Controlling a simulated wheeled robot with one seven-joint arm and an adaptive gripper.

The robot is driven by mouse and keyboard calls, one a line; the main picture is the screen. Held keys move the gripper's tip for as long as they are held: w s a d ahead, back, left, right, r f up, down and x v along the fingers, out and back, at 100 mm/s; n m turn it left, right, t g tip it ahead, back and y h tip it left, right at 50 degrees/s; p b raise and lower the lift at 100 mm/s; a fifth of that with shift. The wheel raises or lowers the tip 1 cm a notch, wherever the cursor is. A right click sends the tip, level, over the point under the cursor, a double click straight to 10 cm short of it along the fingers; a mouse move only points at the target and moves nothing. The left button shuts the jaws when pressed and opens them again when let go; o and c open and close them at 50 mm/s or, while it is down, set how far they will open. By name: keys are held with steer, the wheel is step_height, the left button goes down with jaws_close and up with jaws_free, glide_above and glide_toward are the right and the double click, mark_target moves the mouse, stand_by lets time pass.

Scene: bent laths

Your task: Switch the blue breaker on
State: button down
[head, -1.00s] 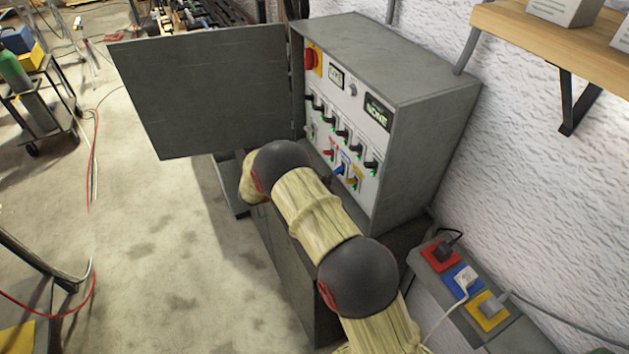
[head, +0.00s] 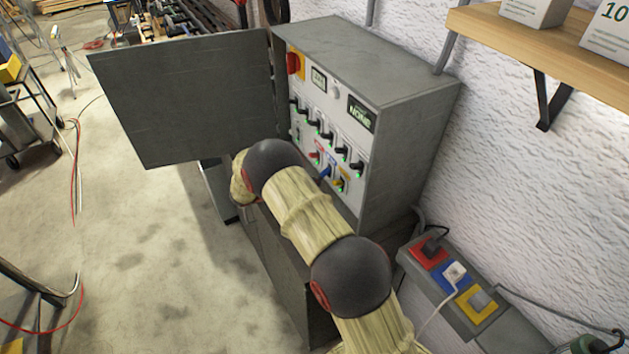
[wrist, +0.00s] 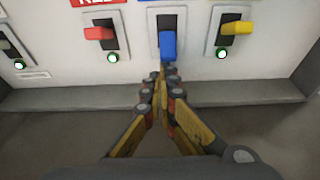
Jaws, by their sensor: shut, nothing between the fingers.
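The blue breaker's lever (wrist: 168,45) points downward in the wrist view, hanging lower than its red and yellow neighbours. In the head view the blue lever (head: 325,172) shows just beyond my arm. My gripper (wrist: 161,75) is shut and empty, its fingertips right at the lower end of the blue lever; I cannot tell whether they touch it. Any lamp under the blue lever is hidden by the fingers. The red lever (wrist: 100,33) and yellow lever (wrist: 236,28) stick out, each with a lit green lamp below. My gripper is hidden in the head view.
The grey cabinet (head: 410,95) has its door (head: 180,95) swung open to the left. A row of black levers (head: 325,135) and a display reading NONE (head: 361,114) are above the coloured breakers. A ledge (wrist: 60,95) runs below the panel. Coloured sockets (head: 455,275) are at right.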

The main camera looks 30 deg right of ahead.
steer(key=shift+a+r+y+p, duration=0.1)
steer(key=shift+r+y+p, duration=0.2)
steer(key=shift+y, duration=0.1)
steer(key=r+y+p, duration=0.2)
steer(key=p, duration=0.1)
steer(key=shift+a+r+y, duration=0.1)
steer(key=shift+a+y, duration=0.25)
steer(key=shift+y, duration=0.05)
steer(key=y+p, duration=0.1)
steer(key=r+y+p, duration=0.1)
steer(key=p, duration=0.1)
steer(key=shift+a+y, duration=0.2)
steer(key=shift+y, duration=0.2)
steer(key=shift+r+p, duration=0.45)
steer(key=shift+r, duration=0.3)
